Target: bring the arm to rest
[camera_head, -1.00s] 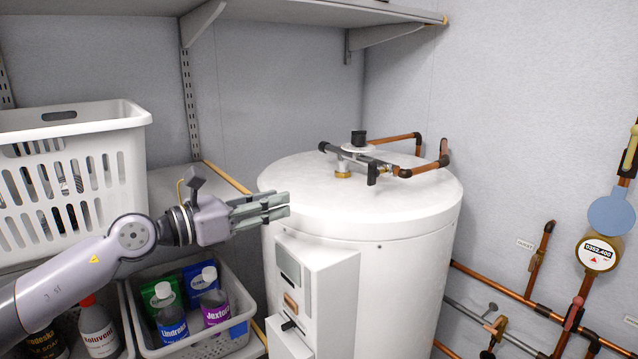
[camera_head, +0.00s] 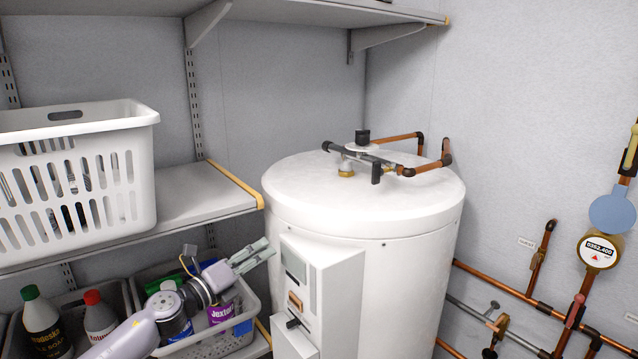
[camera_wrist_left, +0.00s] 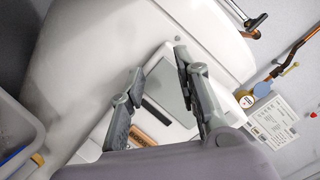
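My left gripper (camera_head: 256,254) is in the head view, in front of the lower basket and close to the left side of the water heater's control box. In the left wrist view its two fingers (camera_wrist_left: 158,92) stand apart with nothing between them. The white water heater (camera_head: 365,195) stands in the middle, with a control box (camera_head: 330,285) on its front. In the left wrist view the control box panel (camera_wrist_left: 165,88) lies beyond the fingers. My right gripper is in neither view.
A white laundry basket (camera_head: 75,185) sits on the middle shelf (camera_head: 200,195). Below it, a lower basket (camera_head: 225,343) holds bottles. Two bottles, one with a red cap (camera_head: 100,315), stand at lower left. Copper pipes (camera_head: 500,285) run along the right wall.

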